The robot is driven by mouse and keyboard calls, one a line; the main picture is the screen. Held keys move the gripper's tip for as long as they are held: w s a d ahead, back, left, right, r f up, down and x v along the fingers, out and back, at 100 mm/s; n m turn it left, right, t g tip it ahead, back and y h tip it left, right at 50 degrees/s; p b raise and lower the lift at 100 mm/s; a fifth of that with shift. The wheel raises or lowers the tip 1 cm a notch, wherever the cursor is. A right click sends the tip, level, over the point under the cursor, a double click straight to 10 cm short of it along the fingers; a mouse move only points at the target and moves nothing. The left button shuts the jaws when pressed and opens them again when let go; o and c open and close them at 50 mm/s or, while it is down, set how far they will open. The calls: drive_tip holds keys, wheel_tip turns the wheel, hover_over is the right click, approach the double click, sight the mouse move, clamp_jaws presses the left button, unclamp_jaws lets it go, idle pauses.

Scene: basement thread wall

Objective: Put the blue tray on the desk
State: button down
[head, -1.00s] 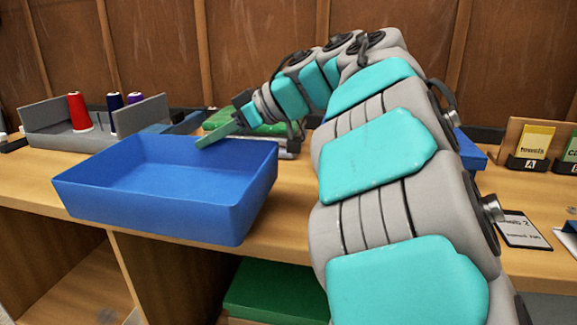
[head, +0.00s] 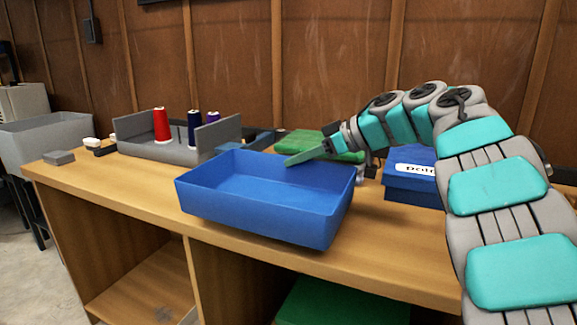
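The blue tray (head: 262,215) is an open, empty rectangular box, level or nearly so, in the middle of the head view. It is over the desk (head: 400,265) near the front edge; I cannot tell whether its bottom touches the wood. My gripper (head: 305,155) reaches in from the right to the tray's far rim. One greenish finger lies along the inside of the far wall. The other finger is hidden behind the wall. The gripper looks shut on that rim.
A grey holder (head: 160,150) with several thread spools stands behind left of the tray. A green item (head: 300,142) lies behind it and a blue labelled box (head: 410,185) is to the right. The desk's left end is mostly clear. A green box (head: 340,305) is below.

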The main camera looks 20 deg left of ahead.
drive_tip(key=w+a+f, duration=0.2)
drive_tip(key=w+a+f+b, duration=0.1)
drive_tip(key=w+a+f, duration=0.1)
drive_tip(key=shift+w+f, duration=0.15)
drive_tip(key=shift+w, duration=0.15)
idle(0.5)
drive_tip(key=c, duration=1)
unclamp_jaws()
drive_tip(key=shift+c, duration=0.2)
drive_tip(key=p+v, duration=0.1)
drive_tip(key=v, duration=1.1)
drive_tip(key=shift+p, duration=0.4)
